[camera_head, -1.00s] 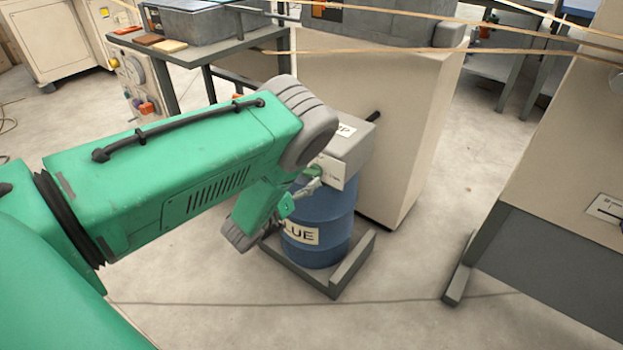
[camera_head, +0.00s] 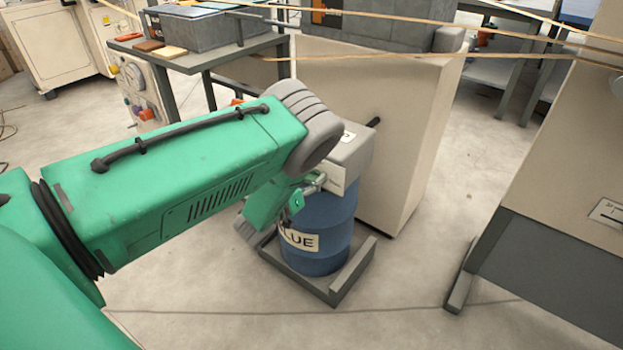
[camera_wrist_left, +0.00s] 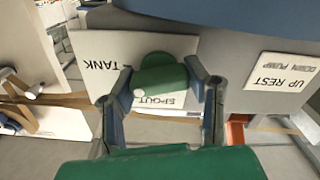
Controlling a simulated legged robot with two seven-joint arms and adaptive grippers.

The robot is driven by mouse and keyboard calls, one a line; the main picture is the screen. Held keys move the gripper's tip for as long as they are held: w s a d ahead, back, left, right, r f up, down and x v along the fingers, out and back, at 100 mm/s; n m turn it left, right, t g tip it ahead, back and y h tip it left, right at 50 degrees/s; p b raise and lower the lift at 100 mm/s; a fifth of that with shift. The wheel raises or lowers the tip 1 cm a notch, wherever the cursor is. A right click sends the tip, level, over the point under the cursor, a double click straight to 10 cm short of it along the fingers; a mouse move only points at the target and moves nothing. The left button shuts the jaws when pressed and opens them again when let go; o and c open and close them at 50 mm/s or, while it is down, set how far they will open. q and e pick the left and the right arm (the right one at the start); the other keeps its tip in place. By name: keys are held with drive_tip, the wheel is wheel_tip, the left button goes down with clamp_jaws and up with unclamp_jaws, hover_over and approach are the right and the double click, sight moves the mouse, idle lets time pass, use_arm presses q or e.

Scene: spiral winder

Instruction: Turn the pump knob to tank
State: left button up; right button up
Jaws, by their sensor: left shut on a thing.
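The pump knob (camera_wrist_left: 162,78) is a green knob with a white dot, set on a white plate (camera_wrist_left: 112,45) in the left wrist view. The plate reads TANK and SPOUT, upside down there. The dot is at the knob's lower left, between the two words. My left gripper (camera_head: 314,186) has one finger on each side of the knob and is shut on it. In the head view the knob is mostly hidden by my wrist. The grey pump box (camera_head: 350,158) sits on top of the blue glue drum (camera_head: 325,240). My right gripper is not in view.
The drum stands in a grey floor tray (camera_head: 358,275). A beige cabinet (camera_head: 415,130) is close behind it. A sign (camera_wrist_left: 275,82) reading UP REST, DOWN PUMP is at the right in the wrist view. Open floor (camera_head: 400,300) lies in front.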

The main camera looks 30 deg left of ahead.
use_arm(q)
drive_tip(key=shift+m+p, duration=0.45)
drive_tip(key=shift+m, duration=0.35)
drive_tip(key=shift+s+f+m, duration=0.1)
drive_tip(key=shift+m, duration=0.7)
drive_tip(key=o, duration=1.2)
drive_tip(key=s, duration=0.8)
drive_tip(key=s+a, duration=0.1)
drive_tip(key=s, duration=0.3)
drive_tip(key=shift+p, duration=0.3)
